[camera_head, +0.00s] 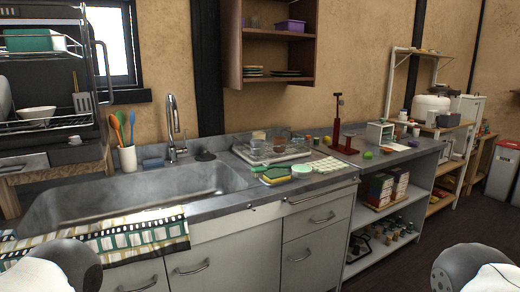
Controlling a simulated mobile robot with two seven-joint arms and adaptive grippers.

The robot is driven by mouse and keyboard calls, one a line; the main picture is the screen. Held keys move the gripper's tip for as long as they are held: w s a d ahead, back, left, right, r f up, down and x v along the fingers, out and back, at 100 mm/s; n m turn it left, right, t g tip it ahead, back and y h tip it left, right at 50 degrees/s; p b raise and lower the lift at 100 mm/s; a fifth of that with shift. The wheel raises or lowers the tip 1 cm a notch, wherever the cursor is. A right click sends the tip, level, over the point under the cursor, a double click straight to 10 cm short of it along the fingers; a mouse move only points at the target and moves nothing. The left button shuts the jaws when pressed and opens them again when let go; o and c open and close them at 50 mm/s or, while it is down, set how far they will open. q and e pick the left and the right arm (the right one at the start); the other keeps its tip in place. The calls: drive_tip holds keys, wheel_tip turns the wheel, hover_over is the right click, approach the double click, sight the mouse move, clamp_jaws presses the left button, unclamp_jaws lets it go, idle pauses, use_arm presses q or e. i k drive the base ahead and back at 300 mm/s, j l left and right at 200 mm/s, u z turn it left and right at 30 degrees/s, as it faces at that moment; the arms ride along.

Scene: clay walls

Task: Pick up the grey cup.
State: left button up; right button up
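I cannot make out with certainty which thing is the grey cup. Several small cups or glasses (258,137) stand on a drying tray (242,153) on the counter, just right of the sink. They are too small to tell their colours apart well. A small greyish vessel (254,22) also stands on the upper level of the wall shelf. Rounded parts of my two arms show at the bottom left and bottom right corners. Neither gripper is in view.
The sink (130,198) with its tap (172,125) fills the left counter, with a patterned towel (140,236) over its front edge. A red stand (336,125) rises further right.

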sight(257, 144)
drive_tip(key=i+z, duration=0.25)
drive_tip(key=i, duration=0.55)
drive_tip(key=i+j+z, duration=0.25)
drive_tip(key=i, duration=0.5)
